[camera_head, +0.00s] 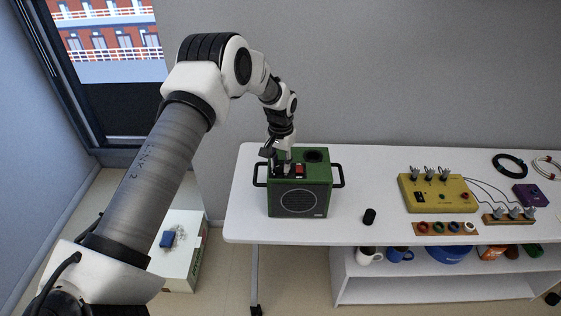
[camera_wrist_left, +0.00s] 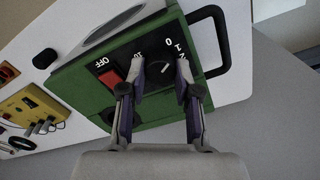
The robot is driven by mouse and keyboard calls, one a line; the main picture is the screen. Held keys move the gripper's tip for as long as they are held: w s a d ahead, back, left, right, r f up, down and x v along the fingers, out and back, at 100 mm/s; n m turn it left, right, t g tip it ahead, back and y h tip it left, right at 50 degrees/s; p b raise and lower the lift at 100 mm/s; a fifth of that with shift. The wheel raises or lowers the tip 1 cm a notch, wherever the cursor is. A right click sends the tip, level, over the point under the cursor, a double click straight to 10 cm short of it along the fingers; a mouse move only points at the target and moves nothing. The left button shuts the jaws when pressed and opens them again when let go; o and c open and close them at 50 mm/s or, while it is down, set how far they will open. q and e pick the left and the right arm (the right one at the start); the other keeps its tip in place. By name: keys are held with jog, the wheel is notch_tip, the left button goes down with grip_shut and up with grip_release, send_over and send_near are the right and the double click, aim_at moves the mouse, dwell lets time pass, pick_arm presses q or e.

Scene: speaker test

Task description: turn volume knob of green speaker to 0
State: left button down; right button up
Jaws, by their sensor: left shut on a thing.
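The green speaker (camera_head: 301,197) stands on the left part of the white table, with a black handle on each side and a round grille in front. Its top panel shows in the left wrist view with a black volume knob (camera_wrist_left: 158,73), a red switch (camera_wrist_left: 112,79), the word OFF and some digits. My left gripper (camera_head: 282,170) reaches down onto the top of the speaker. In the wrist view its two fingers (camera_wrist_left: 160,80) stand on either side of the knob, shut on it. The knob is partly hidden by the fingers. A white mark shows on it, but its exact setting is hard to tell.
The white table (camera_head: 350,185) is clear right behind the speaker. A small black cylinder (camera_head: 369,216) stands to the right. Further right are a yellow control box (camera_head: 437,194), a purple box (camera_head: 530,195) and cable coils. Mugs (camera_head: 369,255) sit on the shelf below.

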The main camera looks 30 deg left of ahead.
aim_at(282, 164)
pick_arm(q)
jog(key=shift+w+n, duration=0.1)
jog(key=shift+n, duration=1.1)
jog(key=c, duration=0.9)
grip_release()
jog(key=shift+o, duration=0.4)
jog(key=shift+w+f, duration=0.1)
notch_tip(282, 164, up, 12)
jog(key=shift+f, duration=0.1)
